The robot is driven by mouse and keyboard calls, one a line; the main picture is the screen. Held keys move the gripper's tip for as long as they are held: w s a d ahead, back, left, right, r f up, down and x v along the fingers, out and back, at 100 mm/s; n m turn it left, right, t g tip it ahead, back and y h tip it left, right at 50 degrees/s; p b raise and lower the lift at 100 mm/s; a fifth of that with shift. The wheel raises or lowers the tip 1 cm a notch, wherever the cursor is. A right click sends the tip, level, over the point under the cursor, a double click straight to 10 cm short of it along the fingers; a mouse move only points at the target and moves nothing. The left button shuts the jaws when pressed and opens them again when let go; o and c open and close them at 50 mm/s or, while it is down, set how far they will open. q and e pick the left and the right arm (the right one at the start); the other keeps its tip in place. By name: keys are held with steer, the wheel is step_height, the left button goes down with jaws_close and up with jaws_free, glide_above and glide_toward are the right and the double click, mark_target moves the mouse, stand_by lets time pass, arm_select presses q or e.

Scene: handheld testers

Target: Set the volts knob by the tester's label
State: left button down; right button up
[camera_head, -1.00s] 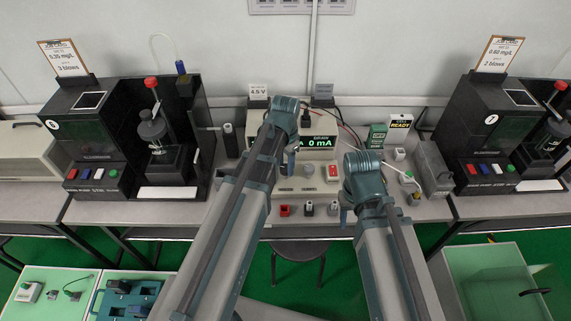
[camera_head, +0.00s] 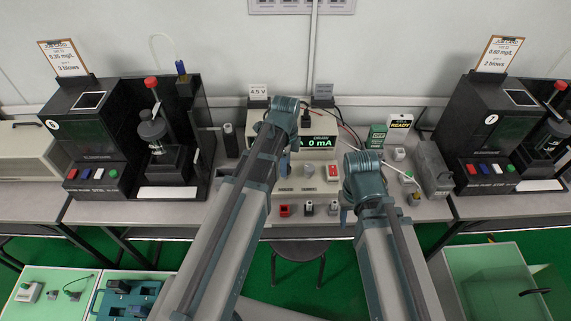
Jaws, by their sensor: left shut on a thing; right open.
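The power supply (camera_head: 321,155) stands in the middle of the bench, partly behind my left arm. Its display (camera_head: 318,142) reads 0 mA. A small card (camera_head: 258,90) behind it reads 4.5 V. A grey knob (camera_head: 308,170) and a red switch (camera_head: 333,172) show on its front. My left gripper (camera_head: 284,166) is at the panel, left of that grey knob, mostly covered by its own arm. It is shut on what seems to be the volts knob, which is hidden. My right gripper (camera_head: 344,214) is open and hangs in front of the bench, apart from the panel.
Black test stations stand at the left (camera_head: 150,150) and right (camera_head: 500,140). A READY sign (camera_head: 400,122) and a grey box (camera_head: 432,168) stand right. A green-floored tray (camera_head: 490,275) is lower right.

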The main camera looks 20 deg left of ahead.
arm_select(q)
steer(key=shift+m, duration=2)
steer(key=shift+c, duration=1.9)
jaws_free()
step_height(320, 180, up, 14)
steer(key=p, duration=1.4)
steer(key=shift+f, duration=0.1)
